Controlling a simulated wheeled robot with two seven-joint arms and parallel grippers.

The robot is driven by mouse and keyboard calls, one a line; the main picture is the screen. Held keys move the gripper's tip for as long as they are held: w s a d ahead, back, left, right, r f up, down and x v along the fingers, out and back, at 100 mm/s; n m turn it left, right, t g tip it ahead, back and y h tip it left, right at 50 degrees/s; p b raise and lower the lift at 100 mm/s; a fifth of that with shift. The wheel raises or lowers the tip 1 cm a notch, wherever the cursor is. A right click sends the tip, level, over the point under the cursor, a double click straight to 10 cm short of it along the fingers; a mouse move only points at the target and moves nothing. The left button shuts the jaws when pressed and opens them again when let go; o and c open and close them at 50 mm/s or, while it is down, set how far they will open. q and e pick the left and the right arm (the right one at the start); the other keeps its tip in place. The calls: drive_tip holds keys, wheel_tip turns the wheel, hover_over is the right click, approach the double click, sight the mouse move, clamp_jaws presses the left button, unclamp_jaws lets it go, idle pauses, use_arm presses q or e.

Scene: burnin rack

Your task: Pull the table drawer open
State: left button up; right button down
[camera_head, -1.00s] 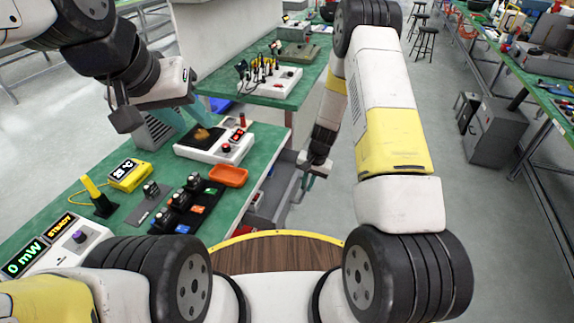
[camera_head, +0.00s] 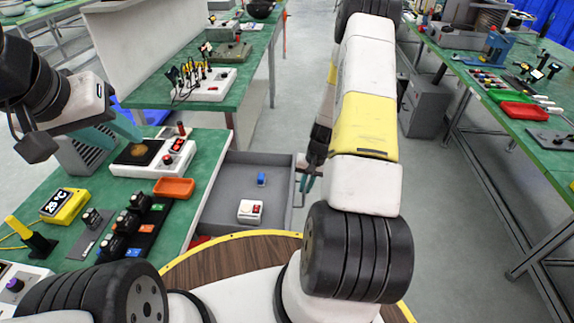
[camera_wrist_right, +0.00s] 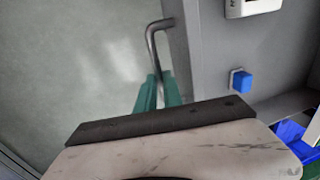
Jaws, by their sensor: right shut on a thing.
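The grey table drawer (camera_head: 222,190) stands out from the right side of the green-topped table (camera_head: 208,150), with its inside showing. The drawer also shows in the right wrist view (camera_wrist_right: 208,75). My right gripper (camera_head: 306,184) is at the drawer's outer front, shut on the bent metal handle (camera_wrist_right: 153,38). In the right wrist view the teal fingers (camera_wrist_right: 159,92) sit on both sides of the handle bar. My left gripper (camera_head: 112,132) hangs above the table's left part, empty, with its teal fingers apart.
Inside the drawer lie a white device (camera_head: 250,211) and a small blue block (camera_head: 261,179). An orange tray (camera_head: 174,188) and a white hotplate-like box (camera_head: 150,158) stand on the tabletop. A second bench (camera_head: 540,135) runs along the right, with clear floor between.

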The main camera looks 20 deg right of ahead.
drive_tip(key=shift+d, duration=0.1)
drive_tip(key=c, duration=1.8)
unclamp_jaws()
drive_tip(key=shift+o, duration=0.2)
wheel_tip(320, 180, up, 8)
drive_tip(key=d, duration=0.1)
drive_tip(key=shift+s+d+f, duration=0.15)
drive_tip(key=shift+s, duration=0.05)
drive_tip(key=s+a+r+n+t, duration=0.1)
drive_tip(key=a+r, duration=0.3)
drive_tip(key=r, duration=0.8)
drive_tip(key=s+a+r+n+t, duration=0.15)
drive_tip(key=a+r, duration=0.25)
drive_tip(key=r, duration=0.7)
drive_tip(key=s+a+r+n+t, duration=0.1)
drive_tip(key=s+a+r, duration=0.2)
drive_tip(key=s+r, duration=0.4)
drive_tip(key=s+a+r+n+t, duration=0.1)
drive_tip(key=s+a+r+t, duration=0.1)
drive_tip(key=s+r, duration=0.4)
drive_tip(key=s+a, duration=0.1)
drive_tip(key=s, duration=0.2)
drive_tip(key=shift+s+r, duration=0.15)
drive_tip(key=shift+r, duration=0.2)
